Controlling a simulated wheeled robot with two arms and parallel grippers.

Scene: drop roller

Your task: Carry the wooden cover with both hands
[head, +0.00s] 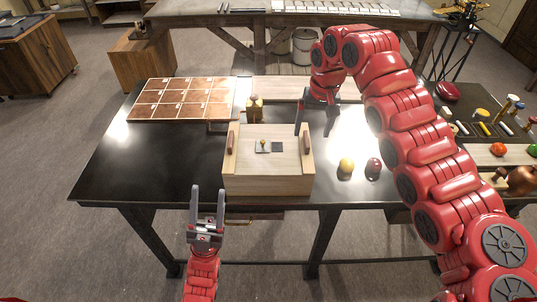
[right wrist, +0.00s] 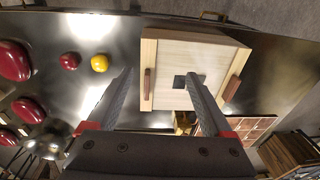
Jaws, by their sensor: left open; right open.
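The wooden cover (head: 265,180) is a pale box shape on the black table, with a brown handle on its left (head: 231,140) and one on its right (head: 306,140). A small dark square with a yellow piece (head: 264,146) shows at its middle. In the right wrist view the cover (right wrist: 190,42) lies beyond my fingers. My left gripper (head: 208,192) is open and empty, in front of the table's near edge, left of and nearer than the cover. My right gripper (head: 314,125) is open and empty, just right of the cover's right handle, pointing down; contact cannot be told.
A yellow ball (head: 346,165) and a dark red ball (head: 373,165) lie right of the cover. A tiled brown board (head: 183,98) is at the back left. A small wooden block (head: 255,107) stands behind the cover. Table space at left is clear.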

